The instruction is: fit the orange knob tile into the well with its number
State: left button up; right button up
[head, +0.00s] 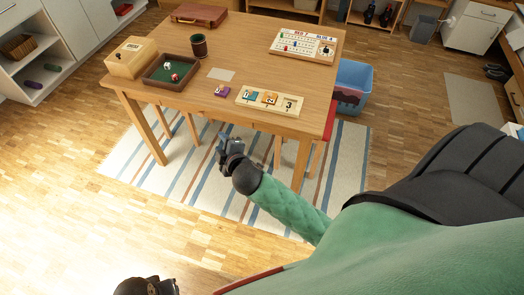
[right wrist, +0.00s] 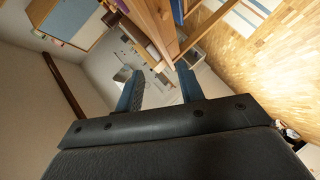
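The orange knob tile (head: 270,98) is small and square. It lies at the middle of the pale wooden number board (head: 242,97), near the front edge of the table. Whether it sits flat in a well is too small to tell. A teal tile (head: 250,97) is to its left on the board. The place to its right shows a 3 (head: 290,104) and no tile. My right gripper (head: 221,146) is open and empty, in front of the table and below its top; its fingers frame nothing in the right wrist view (right wrist: 160,92). A dark part of my left arm (head: 145,287) shows at the bottom edge; its fingers are not clear.
A purple tile (head: 220,90) lies loose on the table (head: 240,45), left of the board. A dice tray (head: 148,77), a dark cup (head: 199,45), a wooden box (head: 131,58), a score board (head: 303,45) and a case (head: 199,14) stand farther back. A blue bin (head: 354,82) is right of the table.

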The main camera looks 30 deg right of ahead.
jog(key=s+a+f+m+g, duration=0.1)
jog(key=s+f+m+g, duration=0.4)
jog(key=s, duration=0.9)
jog(key=s+a+f+m+g+y, duration=0.1)
jog(key=s+f+m+g, duration=0.4)
jog(key=s, duration=0.9)
notch_tip(320, 180, down, 4)
jog(key=g, duration=0.2)
jog(key=shift+r+g, duration=0.2)
jog(key=shift+g, duration=0.2)
jog(key=shift+c, duration=0.2)
